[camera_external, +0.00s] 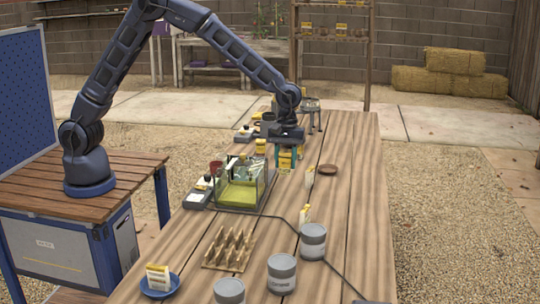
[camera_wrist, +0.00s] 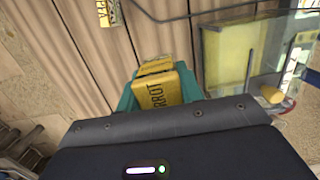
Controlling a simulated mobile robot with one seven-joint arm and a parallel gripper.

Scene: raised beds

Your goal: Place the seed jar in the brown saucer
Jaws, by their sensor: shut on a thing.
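My gripper (camera_external: 286,160) is shut on a yellow carrot-labelled container (camera_wrist: 160,86), with a teal finger on either side. The container also shows as a small yellow patch between the fingers in the external view. Its lower part is hidden, and I cannot tell for sure that it is the seed jar or whether it touches the table.
A glass tank (camera_external: 240,195) stands close left of my gripper. A blue saucer (camera_external: 160,286) holding a packet, a wooden peg rack (camera_external: 230,248) and grey cans (camera_external: 281,274) are nearer the camera. The table's right side is clear.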

